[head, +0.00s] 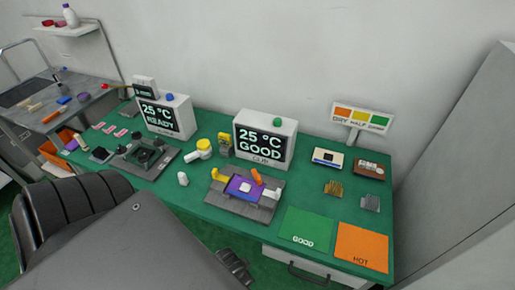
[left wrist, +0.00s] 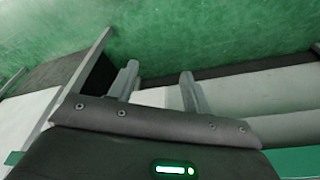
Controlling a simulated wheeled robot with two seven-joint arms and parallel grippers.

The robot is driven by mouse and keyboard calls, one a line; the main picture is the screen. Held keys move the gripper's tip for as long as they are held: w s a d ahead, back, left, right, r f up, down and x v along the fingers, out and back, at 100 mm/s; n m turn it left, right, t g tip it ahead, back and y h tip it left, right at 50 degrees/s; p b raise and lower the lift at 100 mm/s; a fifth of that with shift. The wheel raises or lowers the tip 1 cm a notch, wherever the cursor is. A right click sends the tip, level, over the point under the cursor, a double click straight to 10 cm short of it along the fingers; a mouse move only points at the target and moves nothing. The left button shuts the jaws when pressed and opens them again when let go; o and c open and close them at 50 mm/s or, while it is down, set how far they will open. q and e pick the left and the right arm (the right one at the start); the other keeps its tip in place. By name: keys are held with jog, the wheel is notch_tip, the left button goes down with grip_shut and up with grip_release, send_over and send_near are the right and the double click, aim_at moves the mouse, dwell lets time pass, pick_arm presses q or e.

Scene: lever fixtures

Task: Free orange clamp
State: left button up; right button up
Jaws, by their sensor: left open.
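The orange clamp (head: 257,176) is a small lever at the back right of a grey fixture (head: 236,206) on the green bench. It slants over the edge of a purple board (head: 236,184) with a pale square part (head: 245,187) in its middle. A yellow clamp (head: 218,175) stands at the board's left side, and a whitish block (head: 271,194) at its right. I cannot tell how firmly the orange clamp presses. My left gripper (left wrist: 157,85) is open and empty in the left wrist view, above green floor and pale panels, away from the fixture. My right gripper is not in view.
A display reading 25 °C GOOD (head: 263,141) stands behind the fixture. Another dark fixture (head: 150,160) lies to the left. A green GOOD mat (head: 306,231) and an orange HOT mat (head: 361,247) lie to the right. A small white item (head: 182,179) stands left of the fixture.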

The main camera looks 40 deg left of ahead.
pick_arm(q)
jog(key=w+r+m+t+h+p, duration=0.1)
jog(key=w+r+t, duration=0.1)
jog(key=w+r, duration=0.6)
jog(key=w+r+m+t+p, duration=0.1)
jog(key=w+r+m+t, duration=0.3)
jog(key=r, duration=0.7)
jog(key=w+a+r, duration=0.1)
jog(key=w, duration=0.2)
jog(key=w+a+r+g+h, duration=0.1)
jog(key=w+a, duration=0.1)
jog(key=w, duration=0.2)
jog(key=w+a+r+m+h, duration=0.1)
jog(key=w, duration=0.2)
jog(key=shift+w+a+r+g, duration=0.25)
jog(key=shift+a+g, duration=0.05)
jog(key=shift+a, duration=0.1)
jog(key=a+r+g, duration=0.1)
jog(key=a, duration=0.3)
jog(key=n+g+y, duration=0.1)
jog(key=n+g, duration=0.1)
send_near(259, 177)
jog(key=x, duration=0.8)
jog(key=shift+w+f, duration=0.1)
jog(key=shift+f, duration=0.15)
jog(key=shift+c, duration=0.3)
grip_shut()
